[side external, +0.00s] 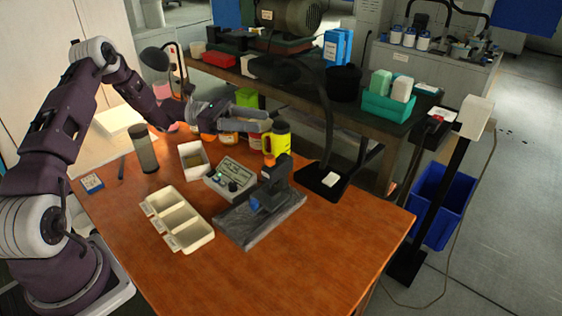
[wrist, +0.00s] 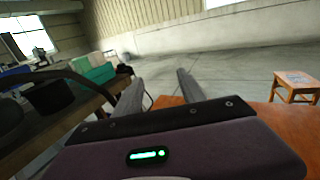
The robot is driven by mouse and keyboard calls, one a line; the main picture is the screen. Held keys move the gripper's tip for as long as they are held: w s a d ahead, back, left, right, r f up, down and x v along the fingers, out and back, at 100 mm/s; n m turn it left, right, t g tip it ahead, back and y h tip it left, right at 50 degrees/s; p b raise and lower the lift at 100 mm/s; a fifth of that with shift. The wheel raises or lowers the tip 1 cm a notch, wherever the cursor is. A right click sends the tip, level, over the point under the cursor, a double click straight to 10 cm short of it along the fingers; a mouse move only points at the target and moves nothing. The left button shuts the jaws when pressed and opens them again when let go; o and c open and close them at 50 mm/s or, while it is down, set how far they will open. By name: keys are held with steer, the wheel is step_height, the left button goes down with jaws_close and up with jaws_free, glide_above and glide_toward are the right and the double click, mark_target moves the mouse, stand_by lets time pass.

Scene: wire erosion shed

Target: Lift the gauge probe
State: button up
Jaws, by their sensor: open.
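A dark upright stand (side external: 278,180) with a blue part (side external: 262,201) is on a grey stone plate (side external: 238,226) on the wooden table. This looks like the gauge, but I cannot clearly tell the probe apart from its stand. A grey readout box (side external: 231,178) with a small display and buttons sits just behind and left of the plate. My gripper (side external: 268,119) is open and empty, high above the back of the table, well above and behind the stand. In the wrist view my gripper (wrist: 159,80) points out over the room, and no gauge shows between its fingers.
A cream three-compartment tray (side external: 178,218), a white box (side external: 193,160) and a dark cylinder (side external: 145,148) stand left of the gauge. A yellow bottle (side external: 280,138) and a black lamp (side external: 325,180) are behind it. The table's front right is clear.

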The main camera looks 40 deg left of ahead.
glide_toward(277, 168)
steer(key=w+d+r, duration=0.2)
steer(key=d+r, duration=0.1)
steer(key=d, duration=0.1)
steer(key=x, duration=0.5)
steer(key=shift+w+d+f, duration=0.1)
steer(key=shift+d+f, duration=0.1)
steer(key=shift+f, duration=0.1)
steer(key=shift+w+d, duration=0.3)
steer(key=shift+d, duration=0.2)
jaws_close()
